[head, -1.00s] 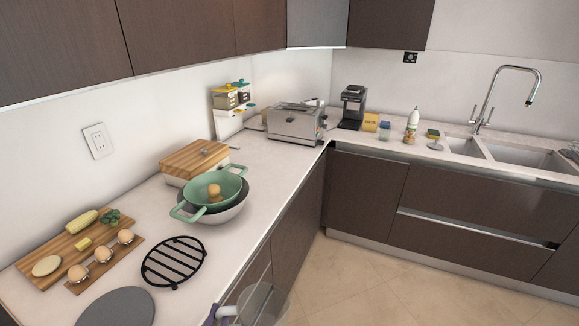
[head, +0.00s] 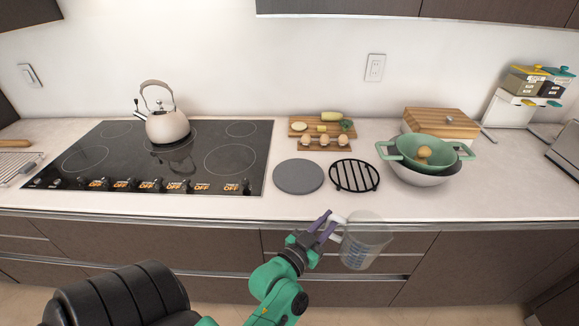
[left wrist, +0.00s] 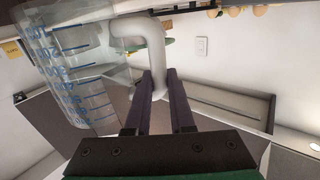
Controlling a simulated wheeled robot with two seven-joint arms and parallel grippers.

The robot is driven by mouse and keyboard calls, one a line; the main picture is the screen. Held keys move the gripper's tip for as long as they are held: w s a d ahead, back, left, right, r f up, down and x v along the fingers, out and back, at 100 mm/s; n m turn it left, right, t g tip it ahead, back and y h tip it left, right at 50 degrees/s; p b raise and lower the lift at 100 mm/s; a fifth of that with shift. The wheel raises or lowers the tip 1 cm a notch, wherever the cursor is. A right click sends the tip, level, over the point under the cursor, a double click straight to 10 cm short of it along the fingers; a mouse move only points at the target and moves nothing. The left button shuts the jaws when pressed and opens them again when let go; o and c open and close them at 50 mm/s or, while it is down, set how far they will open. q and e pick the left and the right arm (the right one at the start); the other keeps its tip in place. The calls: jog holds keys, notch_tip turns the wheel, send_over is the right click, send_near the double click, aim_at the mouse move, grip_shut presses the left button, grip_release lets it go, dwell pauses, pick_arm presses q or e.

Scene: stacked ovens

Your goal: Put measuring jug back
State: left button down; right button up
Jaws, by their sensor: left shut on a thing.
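The measuring jug (head: 366,243) is clear with blue markings and a white handle. My left gripper (head: 327,224) is shut on its handle and holds it in front of the counter's front edge, before the drawers. In the left wrist view the jug (left wrist: 75,70) fills the upper left, and my left gripper's purple fingers (left wrist: 158,88) close around the white handle (left wrist: 157,60). The jug looks empty. My right gripper is not in view.
The counter (head: 300,207) holds a black cooktop (head: 110,150) with a kettle (head: 167,125), a grey round mat (head: 298,176), a black trivet (head: 355,175), stacked bowls (head: 425,155), a wooden box (head: 441,122) and a food board (head: 300,134). Bare counter runs along the front edge.

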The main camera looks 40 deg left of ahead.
pick_arm(q)
jog(key=w+a+r+n+y+b, duration=0.2)
jog(key=w+a+r+y, duration=0.1)
jog(key=w+a+r, duration=0.8)
jog(key=s+a+r+n+g+y+b, duration=0.1)
jog(key=a+r+n+y, duration=0.15)
jog(key=a+r, duration=0.45)
jog(key=a+r+n+g+y+b, duration=0.1)
jog(key=a+r+n+y, duration=0.2)
jog(key=a, duration=0.7)
notch_tip(320, 180, down, 18)
jog(key=m+p, duration=0.1)
jog(key=p, duration=0.1)
jog(key=shift+s, duration=0.15)
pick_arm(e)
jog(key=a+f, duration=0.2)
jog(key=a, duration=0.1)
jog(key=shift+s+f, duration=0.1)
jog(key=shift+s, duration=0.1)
pick_arm(q)
jog(key=shift+a+f, duration=0.1)
jog(key=shift+f, duration=0.1)
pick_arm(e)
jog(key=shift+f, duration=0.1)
pick_arm(q)
jog(key=c, duration=0.8)
grip_release()
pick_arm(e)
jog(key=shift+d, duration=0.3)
